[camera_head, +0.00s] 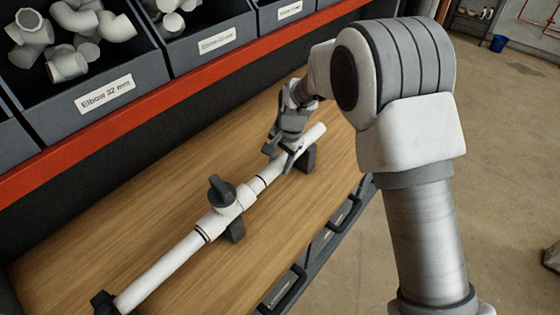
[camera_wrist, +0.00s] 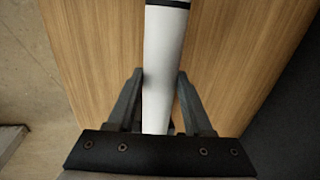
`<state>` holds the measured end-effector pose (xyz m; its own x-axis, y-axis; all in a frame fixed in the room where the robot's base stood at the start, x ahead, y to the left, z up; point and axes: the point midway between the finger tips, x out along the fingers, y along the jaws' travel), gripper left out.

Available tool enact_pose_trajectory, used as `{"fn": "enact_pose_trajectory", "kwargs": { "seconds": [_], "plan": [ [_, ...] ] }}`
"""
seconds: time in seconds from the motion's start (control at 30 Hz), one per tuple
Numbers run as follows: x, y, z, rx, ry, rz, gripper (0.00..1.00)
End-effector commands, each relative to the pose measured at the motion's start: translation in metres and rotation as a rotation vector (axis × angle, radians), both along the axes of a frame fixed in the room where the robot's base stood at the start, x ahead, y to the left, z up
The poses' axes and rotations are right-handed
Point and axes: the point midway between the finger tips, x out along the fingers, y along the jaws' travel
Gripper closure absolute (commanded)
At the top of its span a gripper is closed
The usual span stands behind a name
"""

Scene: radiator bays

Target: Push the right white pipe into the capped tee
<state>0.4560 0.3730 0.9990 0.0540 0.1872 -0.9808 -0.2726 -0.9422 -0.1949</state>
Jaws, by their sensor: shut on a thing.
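The white tee (camera_head: 222,208) with a dark cap (camera_head: 221,190) on top sits mid-bench in the head view. The right white pipe (camera_head: 316,133) lies in line with it, up and to the right, its near end at or close to the tee's right mouth. A dark ring shows on the pipe near the tee; I cannot tell how deep the end sits. My gripper (camera_head: 290,146) is shut on this pipe toward its far end. In the wrist view, my gripper's fingers (camera_wrist: 161,95) flank the right white pipe (camera_wrist: 163,55); a dark band crosses it at the top edge.
The left white pipe (camera_head: 165,269) runs from the tee to a dark support (camera_head: 103,303). Another dark support (camera_head: 308,158) stands under the right pipe by my gripper. Bins of white fittings (camera_head: 120,92) line the back behind a red rail (camera_head: 140,118). Bare bench (camera_head: 130,215) lies between.

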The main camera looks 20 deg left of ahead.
Motion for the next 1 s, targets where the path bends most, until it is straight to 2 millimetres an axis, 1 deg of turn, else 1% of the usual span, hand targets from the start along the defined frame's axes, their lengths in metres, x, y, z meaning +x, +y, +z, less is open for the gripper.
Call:
{"fn": "enact_pose_trajectory", "kwargs": {
  "seconds": [0.17, 0.23, 0.43, 0.5, 0.73, 0.77, 0.9, 0.93, 1.0],
  "plan": [
    [0.0, 0.0, 0.001, 0.001, 0.0, 0.0, 1.0],
    [-0.004, 0.002, 0.001, 0.001, 0.0, 0.001, 1.0],
    [-0.033, 0.011, 0.0, 0.0, 0.001, 0.004, 1.0],
    [-0.039, 0.012, 0.0, 0.0, 0.003, 0.003, 1.0],
    [-0.041, 0.012, 0.0, 0.0, 0.007, 0.003, 1.0],
    [-0.041, 0.012, 0.0, -0.001, 0.007, 0.003, 0.47],
    [-0.04, 0.012, 0.0, -0.001, 0.005, 0.002, 0.22],
    [-0.04, 0.012, 0.0, -0.001, 0.005, 0.002, 0.2],
    [-0.039, 0.012, 0.0, 0.0, 0.004, 0.002, 0.2]
  ]
}}
